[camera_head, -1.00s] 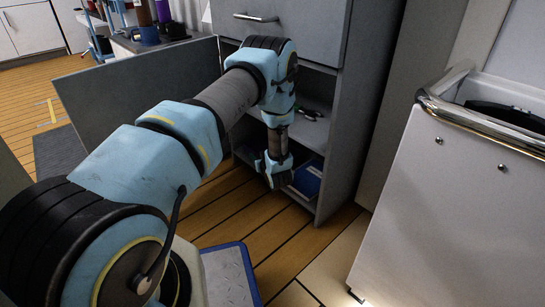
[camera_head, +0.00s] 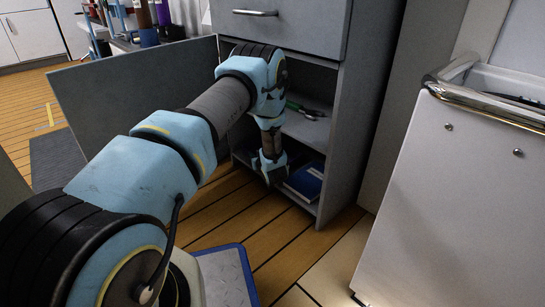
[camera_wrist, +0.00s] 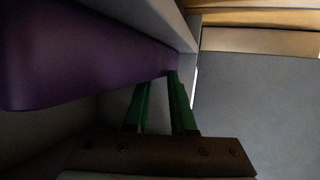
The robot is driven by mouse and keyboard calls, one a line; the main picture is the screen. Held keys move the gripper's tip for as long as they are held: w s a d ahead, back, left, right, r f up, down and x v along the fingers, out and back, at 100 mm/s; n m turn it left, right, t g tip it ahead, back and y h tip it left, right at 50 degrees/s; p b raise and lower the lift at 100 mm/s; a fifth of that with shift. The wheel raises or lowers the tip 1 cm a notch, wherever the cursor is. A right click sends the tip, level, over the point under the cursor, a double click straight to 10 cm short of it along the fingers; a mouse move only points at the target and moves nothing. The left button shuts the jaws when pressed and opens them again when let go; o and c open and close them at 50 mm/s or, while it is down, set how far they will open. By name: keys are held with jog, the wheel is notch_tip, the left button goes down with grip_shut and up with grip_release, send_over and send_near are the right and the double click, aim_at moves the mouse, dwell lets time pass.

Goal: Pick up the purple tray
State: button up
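The purple tray (camera_wrist: 75,55) fills the upper left of the wrist view. Its narrow far end reaches the tips of my gripper's green fingers (camera_wrist: 163,78). The fingers stand apart with a gap between them. Whether the tray's edge lies between the tips or just beyond them is hard to tell. In the head view my gripper (camera_head: 270,178) points down into the lower compartment of the open grey cabinet (camera_head: 330,185). The fingertips and the purple tray are not clearly visible there.
A blue item (camera_head: 306,180) lies on the lower shelf right of my gripper. Dark and green items (camera_head: 302,108) lie on the shelf above. The open cabinet door (camera_head: 130,95) stands left of my arm, and a drawer front (camera_head: 280,30) closes the top.

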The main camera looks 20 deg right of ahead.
grip_shut()
jog(key=shift+s+f, duration=0.1)
jog(key=shift+f, duration=0.05)
dwell(0.9)
